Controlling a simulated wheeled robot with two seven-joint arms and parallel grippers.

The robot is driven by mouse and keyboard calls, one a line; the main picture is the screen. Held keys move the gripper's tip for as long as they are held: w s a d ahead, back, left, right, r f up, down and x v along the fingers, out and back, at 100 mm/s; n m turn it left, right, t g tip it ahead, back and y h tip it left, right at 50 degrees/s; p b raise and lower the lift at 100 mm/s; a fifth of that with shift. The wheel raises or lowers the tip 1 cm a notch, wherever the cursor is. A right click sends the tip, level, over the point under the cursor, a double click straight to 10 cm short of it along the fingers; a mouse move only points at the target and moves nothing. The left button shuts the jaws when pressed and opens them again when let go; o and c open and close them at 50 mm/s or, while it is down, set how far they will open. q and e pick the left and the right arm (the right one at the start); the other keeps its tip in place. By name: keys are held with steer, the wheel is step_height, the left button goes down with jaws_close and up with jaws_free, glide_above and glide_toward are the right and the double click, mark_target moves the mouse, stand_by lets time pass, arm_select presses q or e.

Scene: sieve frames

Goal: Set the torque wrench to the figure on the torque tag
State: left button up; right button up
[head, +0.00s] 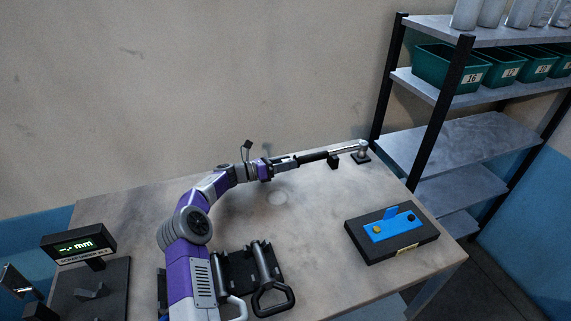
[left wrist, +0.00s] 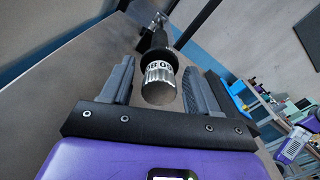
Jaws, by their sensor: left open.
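The torque wrench (head: 345,150) lies across the back of the table, its black grip toward my left gripper and its silver head to the right. It rests on small black supports. My left gripper (head: 287,161) is at the handle end, open. In the left wrist view the wrench's silver knurled end knob (left wrist: 160,84) stands between the two open fingers of my left gripper (left wrist: 162,88), with a gap on each side. A white scale band with black digits shows above the knob, too partial to read surely. No tag with a readable torque figure shows. My right gripper is not seen.
A black box (head: 372,250) with a blue plate and a pale label stands at the right. A display reading "-.- mm" (head: 84,246) is at the left. A dark holder with grey handles (head: 236,270) lies in front. Shelves (head: 450,142) with green bins stand behind right. Mid-table is clear.

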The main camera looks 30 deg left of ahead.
arm_select(q)
steer(key=c, duration=1)
steer(key=shift+c, duration=0.2)
steer(key=shift+n, duration=0.3)
steer(key=shift+n+b, duration=0.75)
steer(key=shift+n, duration=2.25)
steer(key=shift+a+n, duration=0.1)
steer(key=shift+n, duration=1.5)
